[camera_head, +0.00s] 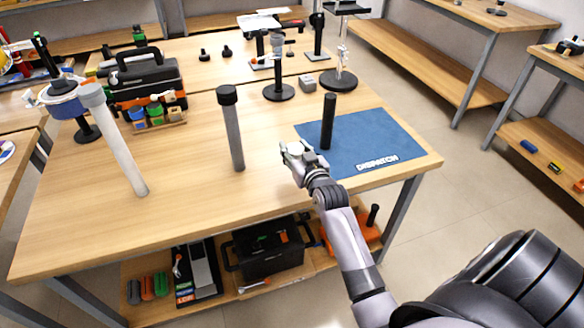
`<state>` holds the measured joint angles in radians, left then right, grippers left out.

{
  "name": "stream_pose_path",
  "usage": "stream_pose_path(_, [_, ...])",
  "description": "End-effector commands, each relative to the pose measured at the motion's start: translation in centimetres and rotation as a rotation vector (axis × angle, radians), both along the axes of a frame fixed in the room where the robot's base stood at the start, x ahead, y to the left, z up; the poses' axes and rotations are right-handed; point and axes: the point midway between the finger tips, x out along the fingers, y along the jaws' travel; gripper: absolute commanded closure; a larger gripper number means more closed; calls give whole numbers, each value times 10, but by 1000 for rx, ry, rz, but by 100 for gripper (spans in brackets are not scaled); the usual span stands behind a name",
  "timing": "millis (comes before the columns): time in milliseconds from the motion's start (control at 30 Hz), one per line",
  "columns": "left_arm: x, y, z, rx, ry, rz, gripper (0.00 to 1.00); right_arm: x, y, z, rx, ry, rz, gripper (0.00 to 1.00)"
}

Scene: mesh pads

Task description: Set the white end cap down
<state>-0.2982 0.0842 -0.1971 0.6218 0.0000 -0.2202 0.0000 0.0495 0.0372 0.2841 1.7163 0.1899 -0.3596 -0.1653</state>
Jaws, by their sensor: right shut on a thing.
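My right gripper (294,153) reaches in from the lower right, over the wooden table beside the left edge of the blue mat. It is shut on the white end cap (296,148), a small pale piece at the fingertips. The fingers and the cap are similar in colour, so the cap's outline is hard to make out. I cannot tell whether the cap touches the table. My left gripper is not in view.
A black tube (328,122) stands on the blue mat (377,139) marked DISPATCH, close to my gripper. A grey tube with black top (233,138) and a pale tube (123,150) stand to the left. Bare wood (190,185) lies between them.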

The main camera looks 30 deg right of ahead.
Motion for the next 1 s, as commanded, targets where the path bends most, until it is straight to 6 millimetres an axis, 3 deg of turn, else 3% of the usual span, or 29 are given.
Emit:
stream_pose_path(100, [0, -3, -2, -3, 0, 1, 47, 0, 0, -25, 1, 1, 0, 86])
stream_pose_path(533, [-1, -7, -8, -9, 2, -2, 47, 0, 0, -74, -1, 0, 1, 86])
stream_pose_path(967, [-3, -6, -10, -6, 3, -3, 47, 0, 0, -81, 0, -2, 1, 86])
stream_pose_path(1000, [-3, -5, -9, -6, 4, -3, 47, 0, 0, -80, 0, -2, 1, 56])
